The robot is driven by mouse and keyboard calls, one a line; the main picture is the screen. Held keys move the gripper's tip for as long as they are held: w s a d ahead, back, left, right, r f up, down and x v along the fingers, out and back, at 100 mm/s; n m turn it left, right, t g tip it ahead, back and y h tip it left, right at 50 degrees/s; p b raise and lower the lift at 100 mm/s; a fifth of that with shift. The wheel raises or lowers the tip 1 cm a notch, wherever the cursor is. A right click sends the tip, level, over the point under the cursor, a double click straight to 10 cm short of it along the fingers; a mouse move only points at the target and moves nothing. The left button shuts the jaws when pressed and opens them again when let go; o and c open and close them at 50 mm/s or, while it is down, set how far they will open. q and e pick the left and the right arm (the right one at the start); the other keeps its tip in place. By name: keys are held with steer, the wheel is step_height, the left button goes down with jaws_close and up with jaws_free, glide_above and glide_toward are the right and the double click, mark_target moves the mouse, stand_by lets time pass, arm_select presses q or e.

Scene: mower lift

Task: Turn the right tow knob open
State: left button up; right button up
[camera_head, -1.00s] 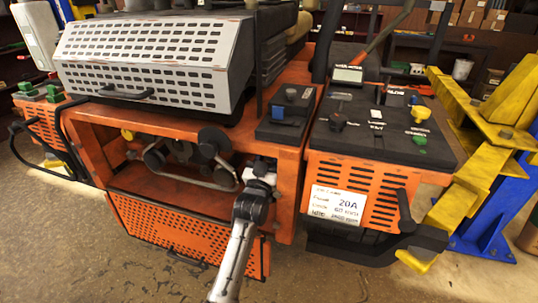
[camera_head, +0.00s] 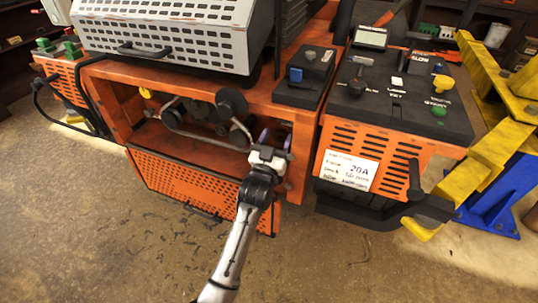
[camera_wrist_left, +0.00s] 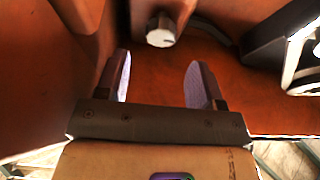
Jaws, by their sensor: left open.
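A small round knob with a pale face (camera_wrist_left: 160,36) and a dark body shows at the top of the left wrist view, in an orange recess. I take it for the right tow knob. My left gripper (camera_wrist_left: 158,62) is open, its two pale fingers apart. The knob is ahead of the fingertips, roughly centred between them, with nothing held. In the head view my left gripper (camera_head: 275,138) reaches into the right side of the mower's orange front opening. I cannot make out the knob there. My right gripper is not in view.
The orange mower frame (camera_head: 297,165) stands close to the right of the gripper. Dark rollers (camera_head: 232,103) and bent rods are to its left. A perforated orange panel (camera_head: 185,180) hangs below. A control box (camera_head: 390,110) and yellow lift arm (camera_head: 490,160) are further right.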

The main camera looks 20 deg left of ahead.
arm_select(q)
steer(key=p+v, duration=0.1)
steer(key=v, duration=0.6)
steer(key=shift+p, duration=0.35)
steer(key=shift+s, duration=0.1)
steer(key=s+f+m+g+h+p, duration=0.1)
steer(key=s+f+g+p, duration=0.45)
steer(key=s, duration=0.45)
steer(key=s+f+m+g+p, duration=0.1)
steer(key=s+f+g+p, duration=0.4)
steer(key=s, duration=0.5)
steer(key=s+r+g+p, duration=0.15)
steer(key=s+g, duration=0.25)
steer(key=s, duration=0.6)
steer(key=s+r+g+p, duration=0.15)
steer(key=s+g, duration=0.25)
steer(key=s, duration=0.7)
step_height(320, 180, up, 37)
steer(key=p, duration=3.8)
steer(key=shift+w+a+m, duration=0.3)
steer(key=shift+w, duration=0.05)
